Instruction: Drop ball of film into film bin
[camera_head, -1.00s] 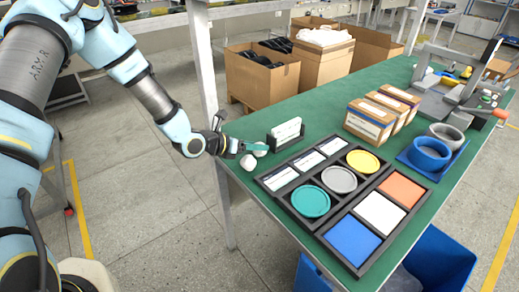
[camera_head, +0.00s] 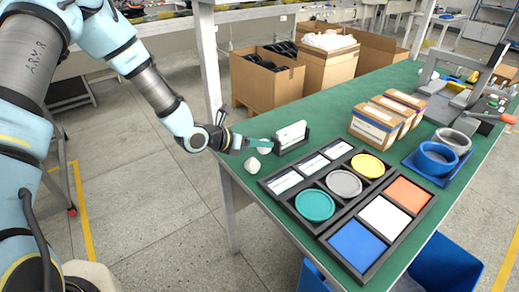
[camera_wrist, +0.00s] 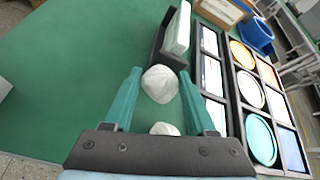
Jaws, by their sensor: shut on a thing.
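My gripper (camera_head: 258,142), with teal fingers, is over the near left edge of the green table. In the wrist view its fingers (camera_wrist: 160,76) are closed around a crumpled white ball of film (camera_wrist: 160,86). That ball also shows at the fingertips in the head view (camera_head: 265,149). A second white ball (camera_head: 253,164) lies on the table edge just below the gripper. It shows partly hidden near the gripper's palm in the wrist view (camera_wrist: 164,129). A cardboard box topped with crumpled white material (camera_head: 328,41) stands behind the table; I see no label marking it as the film bin.
A black holder with white cards (camera_head: 290,136) stands just right of the gripper. Another cardboard box (camera_head: 262,85) holds dark items. A table post (camera_head: 207,60) rises near my arm. Black trays with coloured discs and panels (camera_head: 330,197) cover the table front. Blue bins (camera_head: 445,265) stand below.

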